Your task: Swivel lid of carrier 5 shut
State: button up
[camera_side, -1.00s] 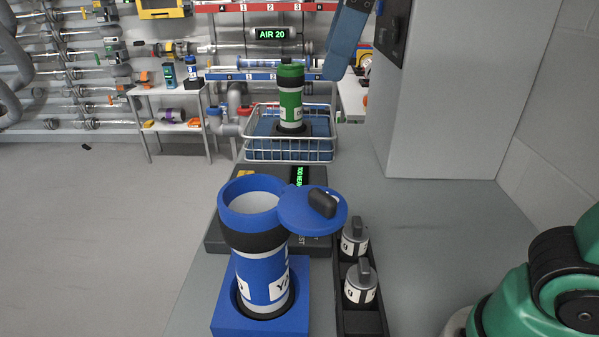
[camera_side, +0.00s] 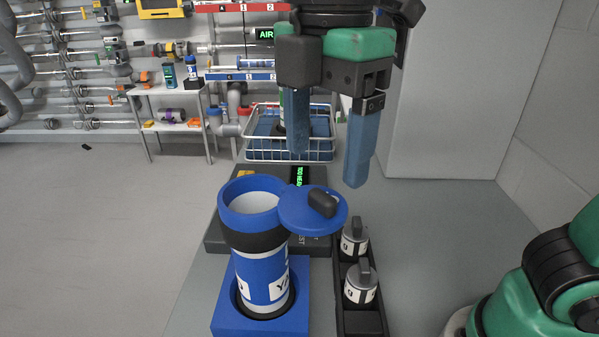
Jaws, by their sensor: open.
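A blue carrier (camera_side: 262,275) stands upright in a blue square holder (camera_side: 232,322) at the front of the bench. Its number cannot be read. Its round blue lid (camera_side: 300,214) is swung out to the right, so the carrier's mouth (camera_side: 254,203) is uncovered. The lid has a black knob (camera_side: 322,204) near its right side. My gripper (camera_side: 327,168) is open and empty, its two blue fingers pointing down. It appears above and behind the lid in the picture, apart from it.
Two small grey-and-white canisters (camera_side: 360,284) stand in a black rack (camera_side: 362,321) right of the carrier. A wire basket (camera_side: 258,151) with a mostly hidden green carrier stands behind my gripper. A dark scale with a green display (camera_side: 300,176) lies behind the blue carrier.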

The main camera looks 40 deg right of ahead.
aim_at(322, 194)
jog(key=shift+f, duration=2.1)
grip_shut()
